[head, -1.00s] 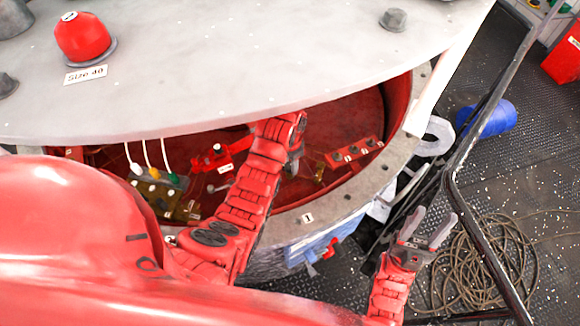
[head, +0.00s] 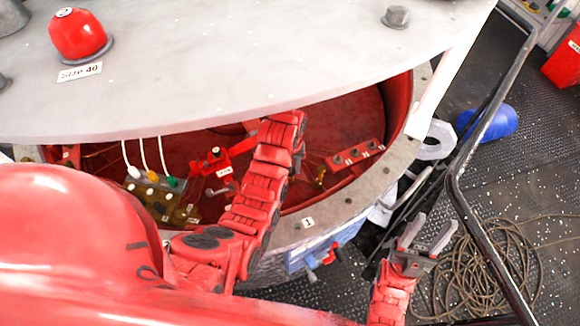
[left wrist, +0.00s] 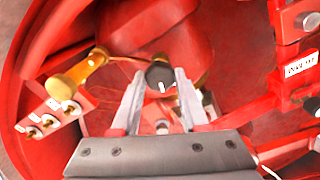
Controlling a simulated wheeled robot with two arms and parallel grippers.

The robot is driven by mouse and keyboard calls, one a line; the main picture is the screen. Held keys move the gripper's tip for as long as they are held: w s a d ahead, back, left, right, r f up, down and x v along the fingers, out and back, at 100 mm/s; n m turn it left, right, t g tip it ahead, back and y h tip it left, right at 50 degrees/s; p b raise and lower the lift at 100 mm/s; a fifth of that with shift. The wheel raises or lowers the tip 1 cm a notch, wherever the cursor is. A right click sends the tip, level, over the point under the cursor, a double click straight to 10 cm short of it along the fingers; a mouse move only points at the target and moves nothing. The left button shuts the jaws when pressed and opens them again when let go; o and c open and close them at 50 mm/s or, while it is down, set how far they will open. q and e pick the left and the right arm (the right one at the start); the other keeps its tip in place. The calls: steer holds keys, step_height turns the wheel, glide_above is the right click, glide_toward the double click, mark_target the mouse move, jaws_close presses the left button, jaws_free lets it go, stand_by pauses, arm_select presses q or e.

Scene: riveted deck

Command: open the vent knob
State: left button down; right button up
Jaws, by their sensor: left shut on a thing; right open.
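A dark round knob with a white mark (left wrist: 159,76) sits inside the red drum, in the middle of the left wrist view. My left gripper (left wrist: 158,84) has one grey finger on each side of it and is shut on it. In the head view my left arm reaches under the pale lid into the drum, and its fingers and the knob are hidden there. My right gripper (head: 428,233) is open and empty outside the drum, above the deck.
The pale lid (head: 250,70) overhangs the drum. A red block with several switches (head: 355,154) and a labelled red bracket (left wrist: 296,68) are inside. A yellow-handled part (left wrist: 62,88) is left of the knob. A dark railing (head: 480,230) and coiled rope (head: 490,265) lie right.

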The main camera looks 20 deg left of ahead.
arm_select(q)
steer(key=shift+n, duration=1.5)
steer(key=shift+c, duration=2.1)
jaws_free()
step_height(320, 180, up, 12)
steer(key=p, duration=1)
steer(key=shift+p, duration=0.3)
